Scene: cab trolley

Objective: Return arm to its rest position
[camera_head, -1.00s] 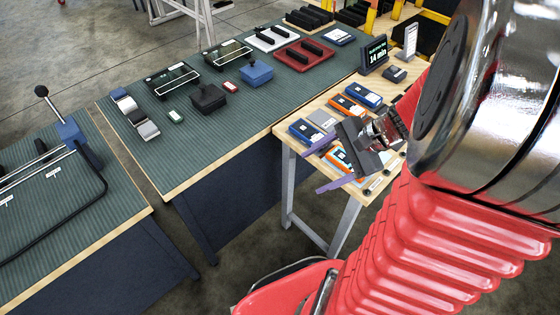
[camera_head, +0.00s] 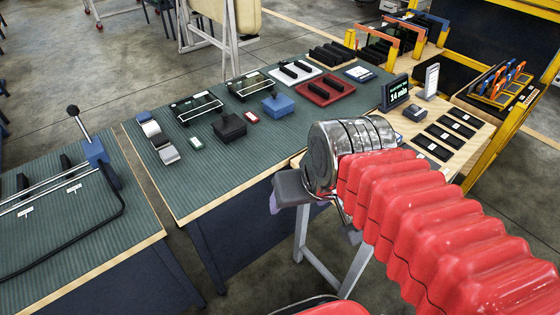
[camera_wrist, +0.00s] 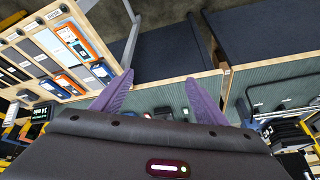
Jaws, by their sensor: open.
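My arm, with its red ribbed sleeve and shiny metal wrist, reaches from the lower right of the head view. My gripper (camera_head: 276,203) is at its end, beside the front edge of the small wooden table (camera_head: 464,165). Its purple fingers are mostly hidden there. In the wrist view my gripper (camera_wrist: 160,100) shows two purple fingers spread wide apart with nothing between them. In that view, devices with orange (camera_wrist: 76,42) and blue cases lie on a wooden surface at the upper left, apart from the fingers.
A green-topped bench (camera_head: 190,180) holds a black box (camera_head: 229,125), a blue box (camera_head: 278,105) and a red tray (camera_head: 325,91). A display (camera_head: 395,93) stands at the table's back. A lever fixture (camera_head: 95,150) is at left. Open floor lies between the benches.

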